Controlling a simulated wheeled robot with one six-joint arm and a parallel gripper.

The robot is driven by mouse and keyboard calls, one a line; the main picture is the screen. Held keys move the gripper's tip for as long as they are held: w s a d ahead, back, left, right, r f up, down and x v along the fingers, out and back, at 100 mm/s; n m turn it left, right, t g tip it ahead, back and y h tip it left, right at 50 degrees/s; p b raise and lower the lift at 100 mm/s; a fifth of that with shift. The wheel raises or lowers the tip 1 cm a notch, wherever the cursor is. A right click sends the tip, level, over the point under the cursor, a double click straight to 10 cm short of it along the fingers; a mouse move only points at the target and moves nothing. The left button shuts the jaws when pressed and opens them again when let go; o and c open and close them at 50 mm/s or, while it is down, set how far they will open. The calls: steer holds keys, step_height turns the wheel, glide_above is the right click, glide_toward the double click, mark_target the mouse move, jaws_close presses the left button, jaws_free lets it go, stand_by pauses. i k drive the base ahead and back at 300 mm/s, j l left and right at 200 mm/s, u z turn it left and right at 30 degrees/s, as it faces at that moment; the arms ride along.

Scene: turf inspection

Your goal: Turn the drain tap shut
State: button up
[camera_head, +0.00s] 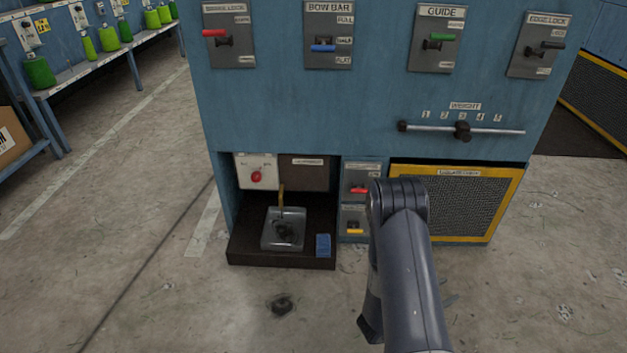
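No label that I can read names the drain tap. In a low recess of the blue machine, a white panel (255,172) carries a round red knob (257,176). A thin brass-coloured pipe or handle (282,198) stands above a clear tray (284,240) with something dark in it. To the right, a small panel has a red lever (359,190), and one below it has a yellow lever (354,231); their labels are too small to read. My arm rises at the right of these panels, close in front of the camera. My gripper's fingers do not show.
A dark ledge (248,253) holds the tray and a blue block (323,246). A yellow-framed mesh panel (455,203) is right of the levers. Labelled levers and a weight slider (462,131) are above. A dark lump (282,304) lies on the floor, otherwise mostly clear.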

mark_target(256, 176)
steer(key=i+u, duration=0.1)
steer(key=u, duration=0.3)
steer(key=i+u, duration=0.1)
steer(key=u, duration=0.3)
steer(key=i+l+u, duration=0.1)
steer(key=u, duration=0.35)
steer(key=i+l+u, duration=0.1)
steer(key=u, duration=0.3)
steer(key=i+l+u, duration=0.2)
steer(key=i+l, duration=0.15)
steer(key=l, duration=0.25)
steer(key=i+l+u, duration=0.25)
steer(key=l, duration=0.4)
steer(key=i+j, duration=0.05)
